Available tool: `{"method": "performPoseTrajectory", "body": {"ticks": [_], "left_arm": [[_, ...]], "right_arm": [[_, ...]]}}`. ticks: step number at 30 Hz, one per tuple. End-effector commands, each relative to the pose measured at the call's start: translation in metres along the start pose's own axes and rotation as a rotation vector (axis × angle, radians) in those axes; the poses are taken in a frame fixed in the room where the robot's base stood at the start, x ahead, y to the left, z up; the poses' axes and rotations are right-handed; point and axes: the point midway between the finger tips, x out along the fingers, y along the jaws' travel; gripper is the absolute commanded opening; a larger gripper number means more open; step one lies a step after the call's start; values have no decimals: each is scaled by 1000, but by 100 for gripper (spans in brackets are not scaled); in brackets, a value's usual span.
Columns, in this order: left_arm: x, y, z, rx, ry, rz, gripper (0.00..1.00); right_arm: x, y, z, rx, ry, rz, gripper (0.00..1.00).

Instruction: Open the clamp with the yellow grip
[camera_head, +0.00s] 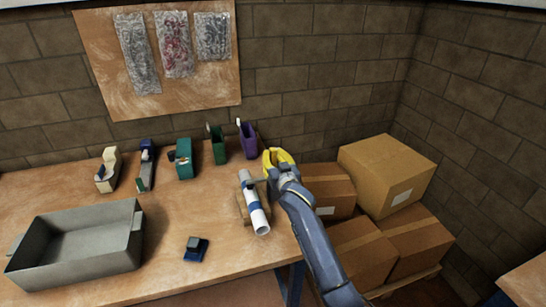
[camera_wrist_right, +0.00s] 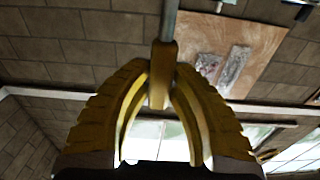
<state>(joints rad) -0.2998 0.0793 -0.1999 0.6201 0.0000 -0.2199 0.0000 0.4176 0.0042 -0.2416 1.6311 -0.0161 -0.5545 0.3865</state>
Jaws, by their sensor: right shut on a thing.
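The clamp's yellow grip (camera_wrist_right: 160,75) sits at the end of a grey metal bar (camera_wrist_right: 169,20) in the right wrist view. My right gripper (camera_wrist_right: 161,75), with yellow ridged fingers, is shut on this grip. In the head view my right gripper (camera_head: 278,158) is just right of and behind a white tube (camera_head: 262,222) with a blue band. The tube lies tilted on a wooden block (camera_head: 241,207) at the table's right end. The grip is hidden by my fingers in the head view, and the clamp's body is hard to make out. My left gripper is not in view.
A grey metal bin (camera_head: 75,243) stands at the front left of the table. A small dark blue object (camera_head: 196,249) lies right of it. Several coloured holders, including a purple one (camera_head: 249,140), line the back. Cardboard boxes (camera_head: 385,175) are stacked right of the table.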

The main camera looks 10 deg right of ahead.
Motion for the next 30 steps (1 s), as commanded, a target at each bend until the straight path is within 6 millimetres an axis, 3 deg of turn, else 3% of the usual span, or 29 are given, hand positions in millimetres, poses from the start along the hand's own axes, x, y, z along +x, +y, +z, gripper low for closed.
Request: {"method": "performPoseTrajectory", "body": {"ticks": [14,30], "left_arm": [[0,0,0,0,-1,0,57],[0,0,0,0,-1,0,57]], "right_arm": [[0,10,0,85,0,2,0],[0,54,15,563,0,3,0]]}}
